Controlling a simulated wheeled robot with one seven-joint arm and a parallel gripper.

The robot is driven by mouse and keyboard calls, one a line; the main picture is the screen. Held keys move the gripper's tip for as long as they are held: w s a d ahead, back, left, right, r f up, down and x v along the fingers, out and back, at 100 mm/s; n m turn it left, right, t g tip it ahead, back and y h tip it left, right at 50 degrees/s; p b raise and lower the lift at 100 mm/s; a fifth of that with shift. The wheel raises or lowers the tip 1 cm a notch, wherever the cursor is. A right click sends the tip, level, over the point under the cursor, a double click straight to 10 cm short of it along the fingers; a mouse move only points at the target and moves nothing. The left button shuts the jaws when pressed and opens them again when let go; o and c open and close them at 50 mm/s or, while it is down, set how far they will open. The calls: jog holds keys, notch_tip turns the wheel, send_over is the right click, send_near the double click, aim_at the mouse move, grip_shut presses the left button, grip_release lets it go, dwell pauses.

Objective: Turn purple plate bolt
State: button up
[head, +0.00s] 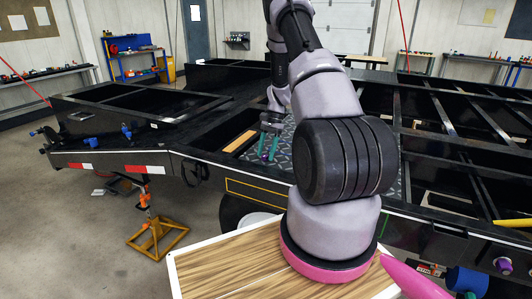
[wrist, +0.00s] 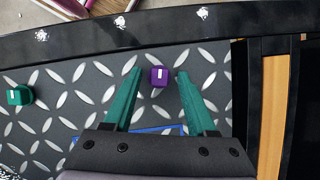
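The purple plate bolt (wrist: 159,76) stands on the diamond-pattern metal plate (wrist: 60,110), with a white mark on its top. In the wrist view it sits between the tips of my gripper's two green fingers, with a gap on each side. My gripper (wrist: 159,78) is open and points down over the plate. In the head view my gripper (head: 270,145) is over the plate near the frame's left part, and the purple bolt shows small beside a fingertip (head: 263,157). A green bolt (wrist: 19,95) sits on the plate at the left of the wrist view.
The black trailer frame (head: 150,145) surrounds the plate with raised beams. A wooden strip (wrist: 271,105) lies right of the plate in the wrist view. A blue outline (wrist: 160,130) shows on the plate near my gripper. An orange jack stand (head: 157,235) is on the floor.

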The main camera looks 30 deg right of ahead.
jog(key=v, duration=1)
jog(key=shift+r, duration=0.4)
jog(key=shift+d, duration=0.1)
